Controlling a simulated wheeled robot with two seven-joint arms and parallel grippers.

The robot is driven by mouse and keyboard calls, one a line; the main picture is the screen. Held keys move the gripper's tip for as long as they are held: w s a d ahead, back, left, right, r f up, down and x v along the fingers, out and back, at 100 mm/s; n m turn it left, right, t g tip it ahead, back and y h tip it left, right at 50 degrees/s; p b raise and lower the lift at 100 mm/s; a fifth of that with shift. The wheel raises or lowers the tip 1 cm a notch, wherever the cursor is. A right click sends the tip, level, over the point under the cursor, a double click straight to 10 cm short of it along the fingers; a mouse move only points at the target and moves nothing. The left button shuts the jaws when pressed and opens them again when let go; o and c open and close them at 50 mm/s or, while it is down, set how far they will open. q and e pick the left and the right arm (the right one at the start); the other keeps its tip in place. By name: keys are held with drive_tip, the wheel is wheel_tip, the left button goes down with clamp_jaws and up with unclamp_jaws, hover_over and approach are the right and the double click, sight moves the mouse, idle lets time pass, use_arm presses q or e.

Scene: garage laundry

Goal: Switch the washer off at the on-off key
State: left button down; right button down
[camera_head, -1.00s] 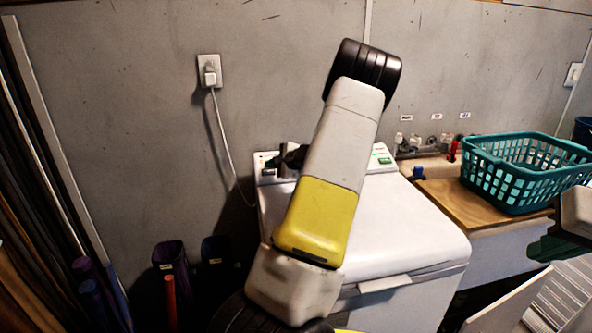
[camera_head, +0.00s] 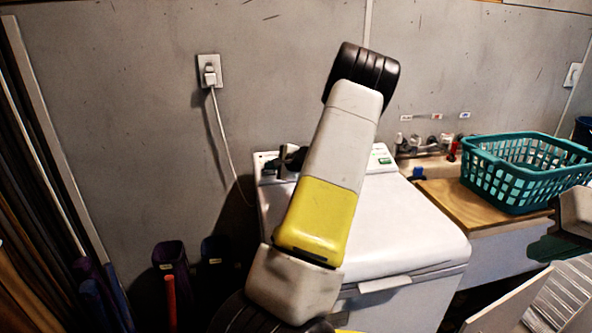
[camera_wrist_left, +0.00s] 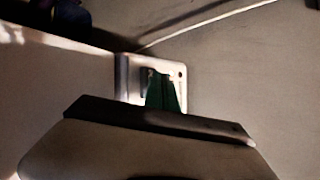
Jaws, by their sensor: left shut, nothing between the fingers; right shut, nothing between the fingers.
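The white washer (camera_head: 410,225) stands against the grey wall with its lid shut. Its raised rear control panel (camera_head: 381,158) shows a small green patch at the right end; my left arm hides the middle. My left gripper (camera_head: 287,160) is a dark shape at the panel's left end, shut and empty. In the left wrist view its green fingertips (camera_wrist_left: 163,92) lie over a small pale plate with dark marks. I cannot tell which mark is the on-off key or whether the fingers touch it.
A teal laundry basket (camera_head: 515,180) stands on a wooden top (camera_head: 455,200) right of the washer. Taps (camera_head: 430,143) are on the wall behind. A plugged-in cord (camera_head: 220,130) hangs from a wall socket (camera_head: 209,70). Dark bins (camera_head: 172,265) stand at lower left.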

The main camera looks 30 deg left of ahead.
use_arm(q)
drive_tip(key=shift+w+f, duration=0.15)
drive_tip(key=shift+f, duration=0.5)
idle(1.0)
drive_tip(key=shift+s+d+r, duration=0.1)
drive_tip(key=shift+s+r, duration=0.05)
drive_tip(key=shift+r, duration=0.3)
drive_tip(key=shift+s+d+r, duration=0.1)
drive_tip(key=shift+r, duration=0.35)
drive_tip(key=shift+r, duration=0.1)
drive_tip(key=shift+s+d+r, duration=0.2)
drive_tip(key=shift+s+r, duration=0.05)
drive_tip(key=shift+r, duration=0.5)
drive_tip(key=shift+s+d+r, duration=0.2)
drive_tip(key=shift+s+r, duration=0.05)
drive_tip(key=shift+r, duration=0.5)
drive_tip(key=shift+s+d+r, duration=0.2)
drive_tip(key=shift+s+r, duration=0.05)
drive_tip(key=shift+r, duration=0.5)
